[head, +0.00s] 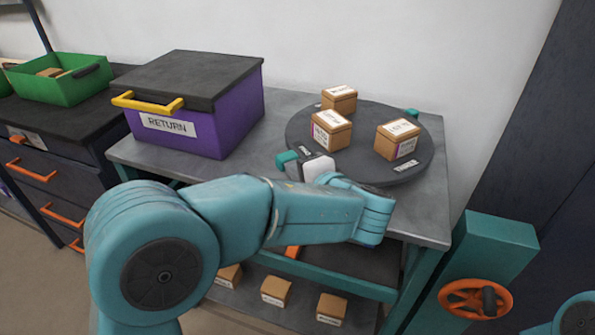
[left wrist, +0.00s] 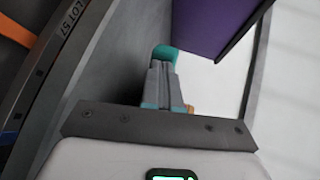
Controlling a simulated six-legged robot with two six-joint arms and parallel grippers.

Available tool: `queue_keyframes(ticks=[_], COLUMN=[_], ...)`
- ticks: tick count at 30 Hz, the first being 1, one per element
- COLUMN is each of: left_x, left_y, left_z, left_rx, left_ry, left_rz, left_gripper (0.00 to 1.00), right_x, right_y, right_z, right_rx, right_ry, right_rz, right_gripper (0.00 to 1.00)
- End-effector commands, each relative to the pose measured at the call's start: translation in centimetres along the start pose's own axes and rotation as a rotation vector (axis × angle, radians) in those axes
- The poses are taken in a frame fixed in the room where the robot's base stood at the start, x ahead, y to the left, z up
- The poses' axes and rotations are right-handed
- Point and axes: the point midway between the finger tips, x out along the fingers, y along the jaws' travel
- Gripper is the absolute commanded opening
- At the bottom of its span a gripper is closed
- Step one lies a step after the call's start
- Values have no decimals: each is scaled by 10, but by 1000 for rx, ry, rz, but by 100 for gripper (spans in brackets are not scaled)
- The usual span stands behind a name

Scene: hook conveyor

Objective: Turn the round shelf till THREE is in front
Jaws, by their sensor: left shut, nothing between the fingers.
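The round shelf (head: 360,163) is a dark disc on the grey table, carrying three small cardboard boxes. The THREE label (head: 405,166) lies on its rim at the front right. Another small rim label (head: 305,149) at the left is too small to read. One teal peg (head: 411,113) shows at the far right rim. My left gripper (head: 299,164) is shut and empty at the disc's left front edge. A teal block (head: 285,160), seemingly another peg, is just beyond its fingertips. It also shows in the left wrist view (left wrist: 165,53); contact is unclear. My right gripper is out of view.
A purple RETURN box (head: 195,105) with a yellow handle stands left of the disc. A green bin (head: 60,82) is farther left. An orange handwheel (head: 476,298) is at the right. My left arm covers the table's front edge.

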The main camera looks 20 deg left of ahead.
Motion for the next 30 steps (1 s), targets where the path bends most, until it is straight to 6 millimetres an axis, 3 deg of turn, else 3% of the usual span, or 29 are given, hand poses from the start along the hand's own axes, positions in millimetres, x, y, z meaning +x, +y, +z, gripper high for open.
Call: queue_keyframes(ticks=[14,30], left_x=[44,96], left_y=[-10,-28], left_z=[8,2], left_rx=[57,140], left_ry=[188,447], left_rz=[-2,-2], left_gripper=[0,0], right_x=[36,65], right_y=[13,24], right_z=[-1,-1], right_rx=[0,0], right_ry=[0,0], right_rz=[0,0], right_gripper=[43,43])
